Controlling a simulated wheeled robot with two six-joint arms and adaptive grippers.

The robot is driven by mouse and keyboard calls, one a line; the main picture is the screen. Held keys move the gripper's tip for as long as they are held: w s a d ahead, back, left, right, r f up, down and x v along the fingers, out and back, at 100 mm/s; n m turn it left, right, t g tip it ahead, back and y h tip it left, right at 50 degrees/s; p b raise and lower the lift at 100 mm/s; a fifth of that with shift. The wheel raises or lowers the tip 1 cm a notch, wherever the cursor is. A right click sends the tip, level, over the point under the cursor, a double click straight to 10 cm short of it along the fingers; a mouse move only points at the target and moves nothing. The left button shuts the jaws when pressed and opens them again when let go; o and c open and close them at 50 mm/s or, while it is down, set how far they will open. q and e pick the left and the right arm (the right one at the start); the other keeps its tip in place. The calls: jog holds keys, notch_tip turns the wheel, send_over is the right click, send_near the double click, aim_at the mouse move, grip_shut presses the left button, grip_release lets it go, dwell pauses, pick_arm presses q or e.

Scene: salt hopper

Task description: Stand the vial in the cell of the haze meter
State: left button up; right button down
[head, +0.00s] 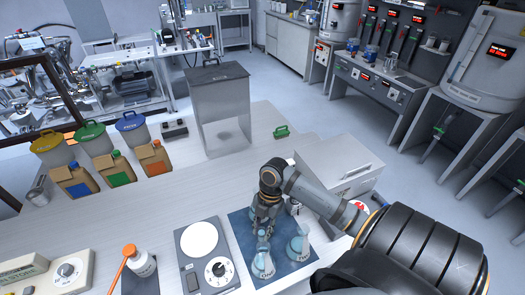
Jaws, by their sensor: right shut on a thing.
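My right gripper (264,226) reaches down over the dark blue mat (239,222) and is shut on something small. The held thing is mostly hidden by the fingers, and I cannot tell its shape for sure. A conical flask with pale blue liquid (262,264) stands just below the fingertips, and a second such flask (299,246) stands to their right. No vial can be clearly made out. No haze meter can be named for certain; a grey lidded box (338,160) stands behind my right forearm, partly hidden by it. My left gripper is not in view.
A dial plate with a white disc (199,240) is left of the mat. A clear hopper (222,105) stands behind.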

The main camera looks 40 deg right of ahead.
jog(key=shift+f, duration=0.1)
jog(key=c, duration=1.1)
grip_release()
